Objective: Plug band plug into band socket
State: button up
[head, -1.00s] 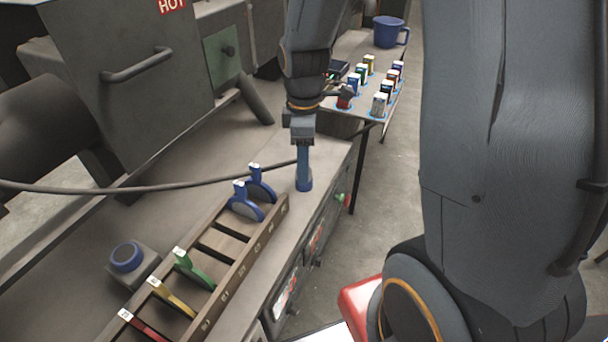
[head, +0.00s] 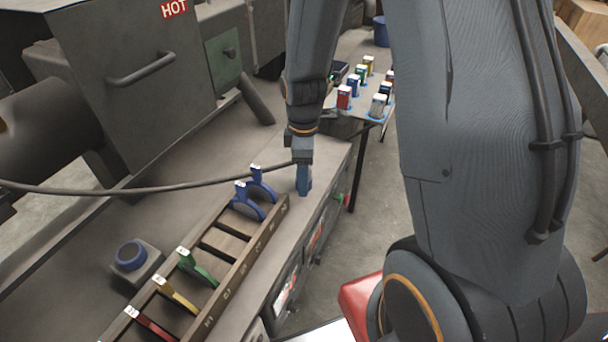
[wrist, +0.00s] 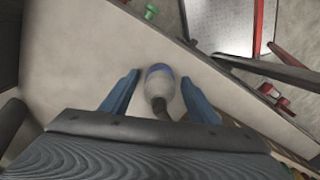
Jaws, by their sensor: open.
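The band plug (wrist: 160,79) is a pale grey rounded body with a blue band, and a brown cable end trails toward my wrist. It sits over the bench top. My gripper (wrist: 159,92) is open, with one blue finger on each side of the plug and a gap on both sides. In the head view my gripper (head: 304,188) is low at the bench's right edge and hides the plug. A grey box with a blue ring (head: 130,256) stands at the left on the bench; I cannot tell if it is the band socket.
A dark cable (head: 150,191) crosses the bench toward my gripper. A wooden rack (head: 232,262) holds blue, green, yellow and red pieces. A dark machine (head: 120,90) marked HOT stands behind. A side table (head: 345,110) holds several small coloured boxes and a blue mug (head: 381,31).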

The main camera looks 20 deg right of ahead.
jog(key=c, duration=1.1)
jog(key=shift+o, duration=0.2)
notch_tip(320, 180, up, 8)
jog(key=shift+w+r+b, duration=0.1)
jog(key=shift+r+b, duration=0.1)
jog(key=shift+b, duration=0.6)
jog(key=shift+r, duration=0.85)
